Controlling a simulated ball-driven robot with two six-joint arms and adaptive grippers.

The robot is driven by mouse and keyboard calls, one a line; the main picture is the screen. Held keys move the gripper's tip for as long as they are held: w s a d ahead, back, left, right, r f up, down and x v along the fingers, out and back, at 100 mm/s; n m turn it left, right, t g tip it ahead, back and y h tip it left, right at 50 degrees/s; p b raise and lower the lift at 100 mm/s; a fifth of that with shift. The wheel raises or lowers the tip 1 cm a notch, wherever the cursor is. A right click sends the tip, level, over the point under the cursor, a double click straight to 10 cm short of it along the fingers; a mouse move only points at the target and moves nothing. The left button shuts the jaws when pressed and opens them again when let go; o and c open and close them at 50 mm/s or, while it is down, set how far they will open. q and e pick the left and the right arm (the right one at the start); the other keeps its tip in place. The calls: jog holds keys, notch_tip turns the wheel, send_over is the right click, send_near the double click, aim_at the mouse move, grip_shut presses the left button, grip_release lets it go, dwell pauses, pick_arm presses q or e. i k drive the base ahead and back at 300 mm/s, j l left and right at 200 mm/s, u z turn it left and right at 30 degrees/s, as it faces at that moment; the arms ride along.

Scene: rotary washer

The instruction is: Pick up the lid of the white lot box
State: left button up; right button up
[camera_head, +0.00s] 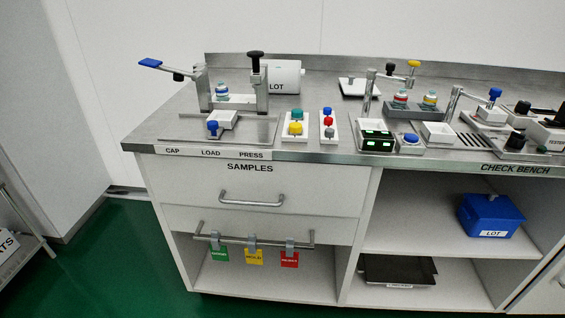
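A white box (287,78) marked LOT stands at the back of the steel bench, behind the press. The press post with a black knob covers part of its left side. I cannot make out a separate lid or its edge at this size. A small grey piece shows at its right side. Neither of my grippers is in view.
A lever press (231,101) with a blue handle stands in front of the box. Two small white trays (295,126) with coloured pieces, a scale (376,141) and other fixtures crowd the bench. A blue LOT box (490,216) sits on the open shelf.

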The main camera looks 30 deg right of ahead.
aim_at(287, 79)
jog(key=z, duration=1.05)
